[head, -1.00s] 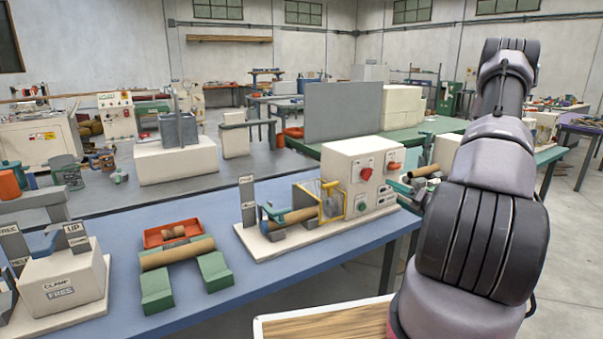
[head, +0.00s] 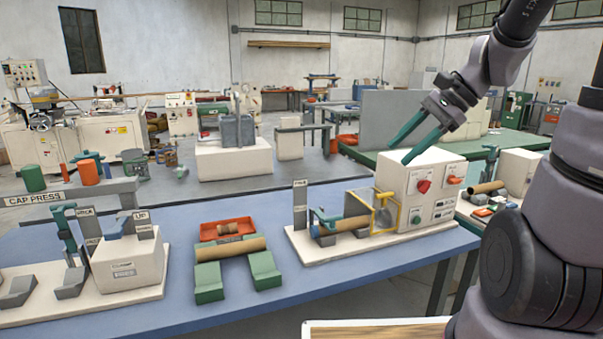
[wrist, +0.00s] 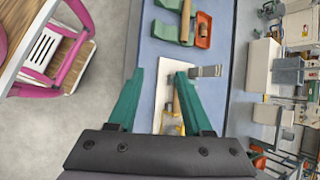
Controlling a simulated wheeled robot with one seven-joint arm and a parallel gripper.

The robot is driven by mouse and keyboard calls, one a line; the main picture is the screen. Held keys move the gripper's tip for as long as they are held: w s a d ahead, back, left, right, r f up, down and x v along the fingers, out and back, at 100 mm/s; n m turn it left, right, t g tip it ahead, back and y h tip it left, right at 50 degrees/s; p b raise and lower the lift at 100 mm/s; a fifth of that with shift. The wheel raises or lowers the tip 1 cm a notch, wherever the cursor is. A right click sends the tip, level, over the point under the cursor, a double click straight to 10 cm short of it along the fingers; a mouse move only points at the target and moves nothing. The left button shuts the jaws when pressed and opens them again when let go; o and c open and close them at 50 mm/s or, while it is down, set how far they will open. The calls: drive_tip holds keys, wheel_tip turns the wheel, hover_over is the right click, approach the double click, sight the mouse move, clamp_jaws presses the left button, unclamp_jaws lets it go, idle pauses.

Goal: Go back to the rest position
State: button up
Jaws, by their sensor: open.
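My gripper (head: 399,153) is at the upper right of the head view, raised above the winder's white control box (head: 408,185). Its two green fingers are apart with nothing between them. In the wrist view my gripper (wrist: 159,75) is also open and empty, with the winder's base plate (wrist: 168,88) below, between the fingers. My arm comes in from the right edge of the head view.
On the blue table (head: 340,278) a second tube (head: 230,248) rests across green supports, with a red tray (head: 227,228) behind it. The cap press (head: 128,265) stands at the left. A wood-topped surface (head: 375,331) is at the bottom. Grey floor lies beyond the table.

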drive_tip(key=s+d+r+n+t+h, duration=0.3)
drive_tip(key=s+r+n+t+h, duration=0.2)
drive_tip(key=s+r+n, duration=0.2)
drive_tip(key=shift+s+r+n, duration=0.25)
drive_tip(key=shift+r+n, duration=0.4)
drive_tip(key=shift+n, duration=0.05)
